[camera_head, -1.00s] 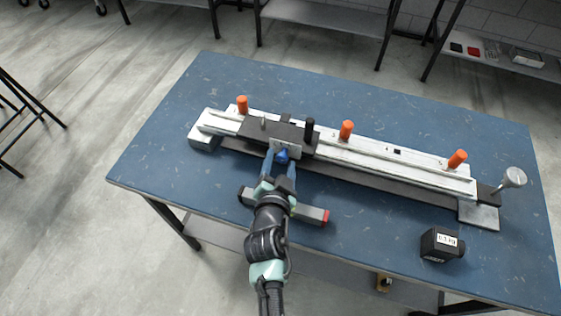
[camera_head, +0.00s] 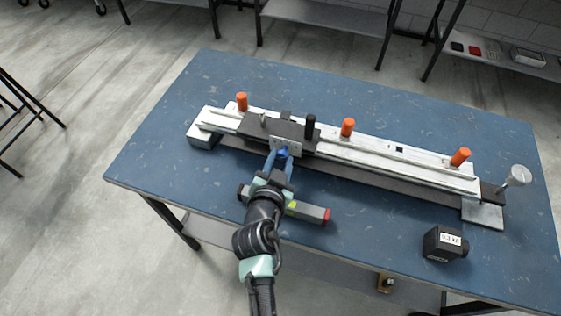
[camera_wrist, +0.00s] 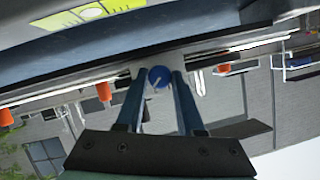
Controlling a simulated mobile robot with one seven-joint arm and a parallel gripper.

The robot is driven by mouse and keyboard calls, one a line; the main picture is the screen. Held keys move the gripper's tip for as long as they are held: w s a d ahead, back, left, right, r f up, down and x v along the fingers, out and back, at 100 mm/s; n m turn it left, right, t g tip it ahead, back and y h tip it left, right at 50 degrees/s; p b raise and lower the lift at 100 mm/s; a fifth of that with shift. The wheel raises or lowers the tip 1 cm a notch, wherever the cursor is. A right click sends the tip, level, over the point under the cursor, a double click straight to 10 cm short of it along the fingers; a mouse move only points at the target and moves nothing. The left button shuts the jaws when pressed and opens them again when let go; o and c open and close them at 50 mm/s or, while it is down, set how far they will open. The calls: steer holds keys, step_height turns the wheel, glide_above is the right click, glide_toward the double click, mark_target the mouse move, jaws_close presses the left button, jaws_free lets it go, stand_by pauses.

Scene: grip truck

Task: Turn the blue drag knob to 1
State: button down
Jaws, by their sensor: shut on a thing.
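The blue drag knob (camera_head: 282,152) sits on the front plate (camera_head: 292,146) of a dark carriage (camera_head: 270,127) on the white rail. In the wrist view the round blue knob (camera_wrist: 159,78) shows a light pointer mark and lies between my two blue fingers. My gripper (camera_head: 279,158) is shut on the knob, one finger on each side. The scale numbers around the knob are too small to read.
The long white rail (camera_head: 400,165) has several orange posts and lies across the blue table (camera_head: 390,225). A black 0.5 kg weight (camera_head: 443,243) stands at the front right. A grey bar with a red end (camera_head: 312,212) is near my wrist.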

steer(key=n+h+b, duration=0.2)
steer(key=n+g+h+b, duration=0.1)
steer(key=n, duration=0.1)
steer(key=shift+w+a+f, duration=0.1)
steer(key=shift+a+f, duration=0.05)
steer(key=shift+a, duration=0.1)
steer(key=n+h+b, duration=0.1)
steer(key=n+b, duration=0.1)
steer(key=shift+n, duration=0.3)
steer(key=shift+a+n+h+b, duration=0.15)
steer(key=shift+n+h+b, duration=0.8)
steer(key=shift+n, duration=0.25)
steer(key=shift+h, duration=0.25)
steer(key=c, duration=0.5)
jaws_free()
steer(key=shift+c, duration=0.2)
steer(key=v, duration=1.3)
steer(key=shift+w, duration=0.1)
